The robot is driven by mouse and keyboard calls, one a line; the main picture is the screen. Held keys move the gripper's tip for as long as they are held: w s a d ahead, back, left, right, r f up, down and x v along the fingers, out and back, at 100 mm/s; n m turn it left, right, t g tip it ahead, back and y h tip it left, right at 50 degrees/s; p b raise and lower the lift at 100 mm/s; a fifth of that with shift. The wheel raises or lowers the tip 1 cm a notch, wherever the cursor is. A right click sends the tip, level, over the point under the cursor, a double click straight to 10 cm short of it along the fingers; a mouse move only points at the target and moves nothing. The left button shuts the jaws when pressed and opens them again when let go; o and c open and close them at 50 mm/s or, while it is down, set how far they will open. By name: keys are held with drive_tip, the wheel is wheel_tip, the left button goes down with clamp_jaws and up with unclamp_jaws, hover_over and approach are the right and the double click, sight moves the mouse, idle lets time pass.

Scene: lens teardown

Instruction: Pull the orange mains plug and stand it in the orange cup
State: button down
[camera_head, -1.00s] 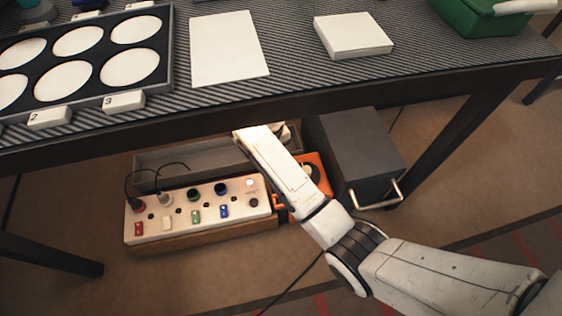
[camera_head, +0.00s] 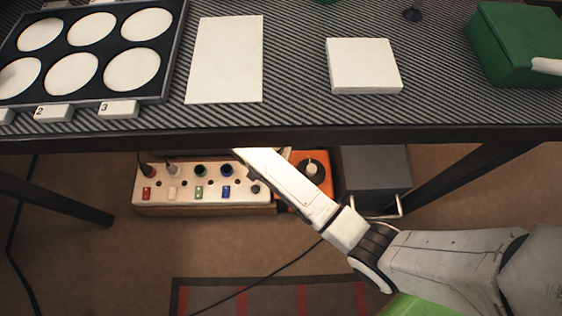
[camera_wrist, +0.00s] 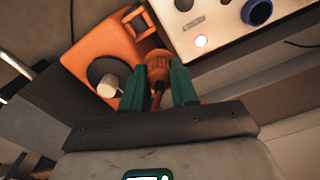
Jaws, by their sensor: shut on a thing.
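My gripper (camera_wrist: 158,88) has green fingers, shut on the orange plug (camera_wrist: 157,64) in the wrist view. The plug is beside the end of the white power strip (camera_wrist: 235,25) and next to an orange box (camera_wrist: 95,45). I cannot tell whether it touches either. In the head view my arm hides the gripper and plug; the strip (camera_head: 205,188) and the orange box (camera_head: 323,183) show under the bench. The box carries a dark disc with a pale knob (camera_wrist: 109,86). I cannot make out an orange cup for certain.
The strip holds several coloured plugs and switches and a lit lamp (camera_wrist: 201,41). A grey metal box (camera_head: 375,165) with a handle stands to the right. The bench (camera_head: 300,115) overhangs this area. A dark cable (camera_head: 270,275) crosses the floor.

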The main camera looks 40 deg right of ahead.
drive_tip(key=s+f+m+b, duration=0.1)
drive_tip(key=f, duration=0.1)
drive_tip(key=s+f+m+b, duration=0.2)
drive_tip(key=f, duration=0.1)
drive_tip(key=s+f+m+b, duration=0.1)
drive_tip(key=f+b, duration=0.1)
drive_tip(key=shift+s+f, duration=0.15)
drive_tip(key=shift+f, duration=0.05)
idle(0.5)
drive_tip(key=shift+f+b, duration=0.5)
drive_tip(key=shift+f, duration=0.3)
idle(1.4)
drive_tip(key=c, duration=0.8)
unclamp_jaws()
drive_tip(key=shift+s, duration=0.15)
drive_tip(key=r+p, duration=0.6)
drive_tip(key=r, duration=0.5)
drive_tip(key=shift+w, duration=0.2)
